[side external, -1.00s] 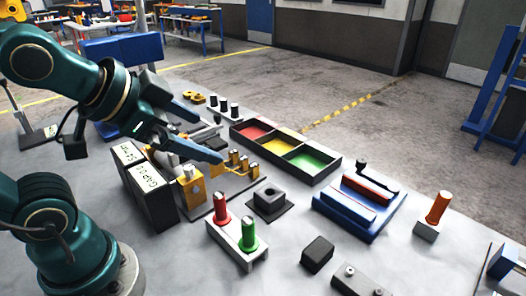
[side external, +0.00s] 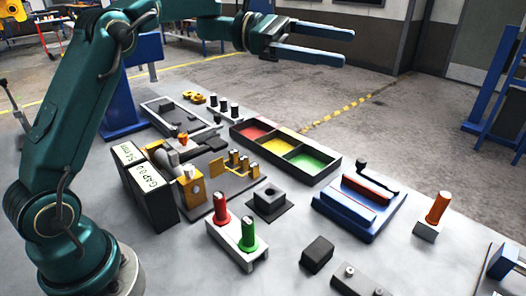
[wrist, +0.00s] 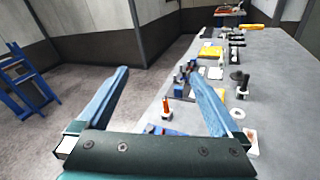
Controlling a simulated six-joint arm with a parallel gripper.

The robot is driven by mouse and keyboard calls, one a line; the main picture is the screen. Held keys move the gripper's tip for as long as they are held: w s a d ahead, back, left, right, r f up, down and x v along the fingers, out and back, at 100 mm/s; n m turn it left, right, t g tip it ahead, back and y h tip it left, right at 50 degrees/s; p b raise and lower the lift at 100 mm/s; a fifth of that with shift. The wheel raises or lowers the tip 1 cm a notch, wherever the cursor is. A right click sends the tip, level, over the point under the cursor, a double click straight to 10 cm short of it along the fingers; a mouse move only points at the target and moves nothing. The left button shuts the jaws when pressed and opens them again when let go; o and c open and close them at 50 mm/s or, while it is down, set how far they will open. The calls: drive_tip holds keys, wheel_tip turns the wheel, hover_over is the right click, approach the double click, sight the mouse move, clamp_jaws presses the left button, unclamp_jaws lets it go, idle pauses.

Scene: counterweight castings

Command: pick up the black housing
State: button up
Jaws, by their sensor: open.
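A plain black block (side external: 317,252) lies on the table at the front in the side view. A dark square block with a round hole in its top (side external: 269,199) sits on a flat dark plate behind it. I cannot tell for sure which of these is the black housing. My gripper (side external: 346,47) is raised high above the far side of the table, well away from both blocks. Its blue fingers are spread and empty, as the wrist view also shows (wrist: 157,76). I cannot make out either block clearly in the wrist view.
A tray with red, yellow and green compartments (side external: 333,165) stands behind the blocks. A red and a green peg (side external: 248,236) stand left of the black block. A blue fixture (side external: 345,209) and an orange peg (side external: 438,208) are to the right.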

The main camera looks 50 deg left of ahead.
drive_tip(key=s+a+f+m+g+y, duration=0.1)
drive_tip(key=s+a+f+m+g, duration=0.2)
drive_tip(key=f, duration=0.6)
drive_tip(key=s+a+f+m+g+y, duration=0.1)
drive_tip(key=a+f+g, duration=0.25)
drive_tip(key=f, duration=0.65)
drive_tip(key=n, duration=0.2)
approach(273, 197)
drive_tip(key=d+f, duration=0.1)
drive_tip(key=w+d+f, duration=0.1)
drive_tip(key=d, duration=0.1)
drive_tip(key=shift+f+g, duration=0.1)
drive_tip(key=shift+g, duration=0.25)
drive_tip(key=shift+x, duration=2.5)
clamp_jaws()
